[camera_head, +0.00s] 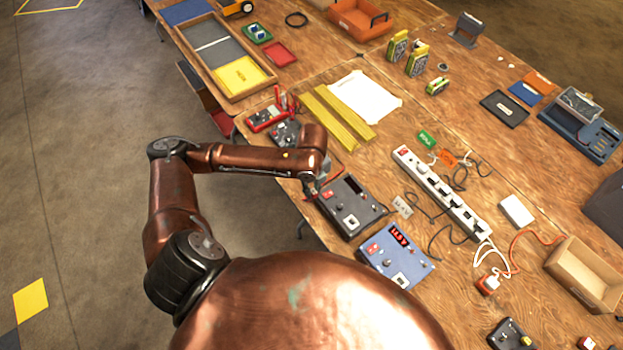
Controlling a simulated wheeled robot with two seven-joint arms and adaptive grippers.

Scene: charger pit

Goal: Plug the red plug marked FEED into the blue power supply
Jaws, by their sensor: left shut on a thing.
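The blue power supply (396,263) lies at the near edge of the table, with a lit red display, a red switch and a pale socket on its top. My left gripper (313,190) points down at the left edge of the dark grey power supply (350,207), up and left of the blue one. It is shut on a small red thing with a thin red lead, which looks like the red plug (325,195). The gripper hides most of it, and no FEED marking can be read. My right gripper is not in view.
A white power strip (441,193) with dark cables lies right of the supplies. An orange-red plug with white leads (488,284) and an open cardboard box (585,275) are at right. Yellow bars (338,118) and a white sheet (364,97) lie behind.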

